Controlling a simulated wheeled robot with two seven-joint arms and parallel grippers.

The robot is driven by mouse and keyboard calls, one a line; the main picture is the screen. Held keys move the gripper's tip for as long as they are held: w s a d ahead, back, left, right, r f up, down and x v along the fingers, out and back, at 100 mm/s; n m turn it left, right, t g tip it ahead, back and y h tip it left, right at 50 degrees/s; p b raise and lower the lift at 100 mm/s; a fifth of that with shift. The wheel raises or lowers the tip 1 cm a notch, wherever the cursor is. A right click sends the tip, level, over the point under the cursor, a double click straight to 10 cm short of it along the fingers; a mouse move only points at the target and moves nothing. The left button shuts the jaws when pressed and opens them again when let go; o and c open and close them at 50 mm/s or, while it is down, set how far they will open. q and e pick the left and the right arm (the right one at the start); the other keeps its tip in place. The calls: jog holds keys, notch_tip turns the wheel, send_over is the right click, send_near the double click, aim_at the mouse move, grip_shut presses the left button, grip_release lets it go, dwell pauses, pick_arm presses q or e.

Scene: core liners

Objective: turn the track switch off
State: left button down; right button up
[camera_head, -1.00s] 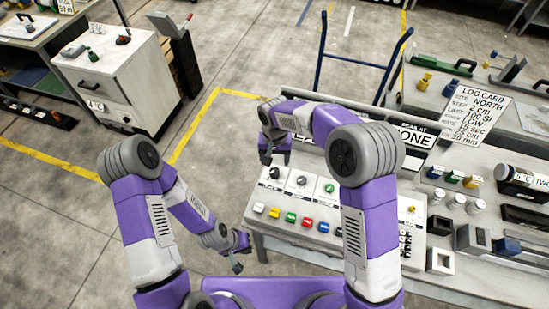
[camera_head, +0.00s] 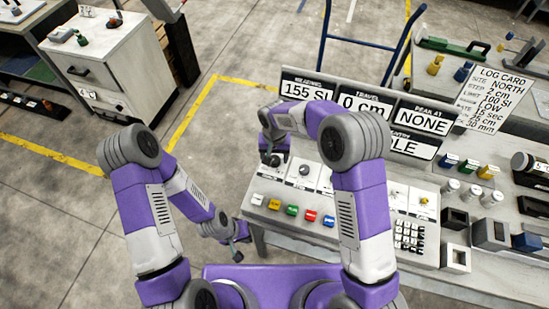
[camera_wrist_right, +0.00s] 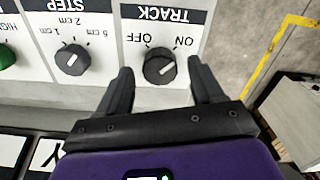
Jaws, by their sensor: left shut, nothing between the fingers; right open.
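The track switch is a dark rotary knob (camera_wrist_right: 159,66) on a white panel, under an upside-down TRACK label with OFF and ON marks. Its pale pointer line seems slanted toward the ON side. My right gripper (camera_wrist_right: 161,78) is open, with one finger on each side of the knob in the right wrist view; contact cannot be told. In the head view my right gripper (camera_head: 272,159) is over the left end of the panel and mostly hides the knob. My left gripper (camera_head: 237,252) is shut and empty, low beside the bench's left edge.
A STEP knob (camera_wrist_right: 72,58) is next to the track switch. Coloured buttons (camera_head: 292,210) and a keypad (camera_head: 409,236) are on the same console. Displays (camera_head: 365,107) stand behind, reading 155 SI, 0 cm and NONE. Free floor lies left of the bench.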

jog(key=shift+f, duration=0.65)
jog(key=c, duration=1.1)
jog(key=shift+o, duration=0.2)
